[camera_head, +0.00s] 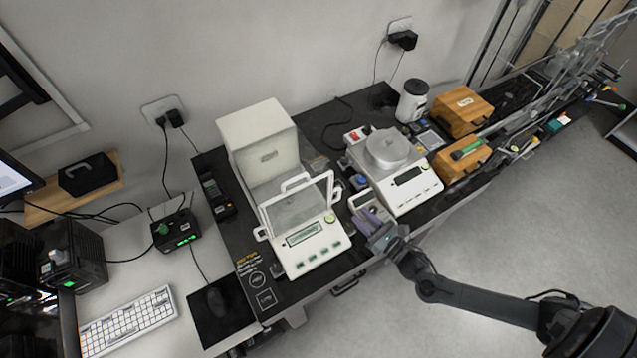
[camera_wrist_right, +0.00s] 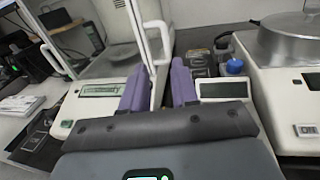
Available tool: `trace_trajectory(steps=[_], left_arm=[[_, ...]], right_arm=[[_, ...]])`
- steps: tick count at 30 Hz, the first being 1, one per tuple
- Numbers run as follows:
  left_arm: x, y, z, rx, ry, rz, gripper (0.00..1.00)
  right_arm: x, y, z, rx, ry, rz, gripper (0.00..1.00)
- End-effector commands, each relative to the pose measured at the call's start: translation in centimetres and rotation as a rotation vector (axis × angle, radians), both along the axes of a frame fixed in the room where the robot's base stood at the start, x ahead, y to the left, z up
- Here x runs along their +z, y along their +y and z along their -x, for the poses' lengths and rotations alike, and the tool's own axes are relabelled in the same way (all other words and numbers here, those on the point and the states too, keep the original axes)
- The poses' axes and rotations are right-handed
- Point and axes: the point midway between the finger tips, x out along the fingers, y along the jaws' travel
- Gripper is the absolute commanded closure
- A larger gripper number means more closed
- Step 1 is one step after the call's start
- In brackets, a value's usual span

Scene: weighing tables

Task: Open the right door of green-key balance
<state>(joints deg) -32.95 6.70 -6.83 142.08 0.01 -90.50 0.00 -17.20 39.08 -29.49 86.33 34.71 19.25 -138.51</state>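The green-key balance (camera_head: 312,251) is a white instrument with a small display, green keys and a clear glass enclosure on the black table. Its right door carries a white handle (camera_head: 330,189), which also shows in the right wrist view (camera_wrist_right: 163,42). The glass sides appear closed. My right gripper (camera_head: 368,221) is right of this balance, low near its front right side. In the right wrist view its two purple fingers (camera_wrist_right: 160,88) are apart, with the white handle and door edge seen between and beyond them. Contact with the handle is not visible. My left gripper is not in view.
A second balance with a round metal pan (camera_head: 388,149) stands close on the right. Wooden boxes (camera_head: 463,110) are farther right. A keyboard (camera_head: 130,320) is at the left.

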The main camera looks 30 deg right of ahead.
Motion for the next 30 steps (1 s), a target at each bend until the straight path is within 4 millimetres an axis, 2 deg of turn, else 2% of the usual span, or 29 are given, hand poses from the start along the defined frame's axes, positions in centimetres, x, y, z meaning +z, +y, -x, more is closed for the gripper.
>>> trace_trajectory(steps=[1,9,14,24,30], left_arm=[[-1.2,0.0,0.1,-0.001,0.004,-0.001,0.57],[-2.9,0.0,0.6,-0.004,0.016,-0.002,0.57],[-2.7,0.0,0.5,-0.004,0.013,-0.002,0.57],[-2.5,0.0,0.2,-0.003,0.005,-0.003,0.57],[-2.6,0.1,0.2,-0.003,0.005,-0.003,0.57]], right_arm=[[-0.7,-0.3,-0.4,0.007,-0.005,0.011,0.71],[-0.7,-0.9,-2.1,0.018,-0.032,0.033,0.71],[-0.5,-0.7,-3.6,0.016,-0.038,0.031,0.71],[-0.5,0.1,-9.0,0.015,-0.037,0.029,0.71],[-0.6,0.4,-11.4,0.016,-0.035,0.032,0.71]])
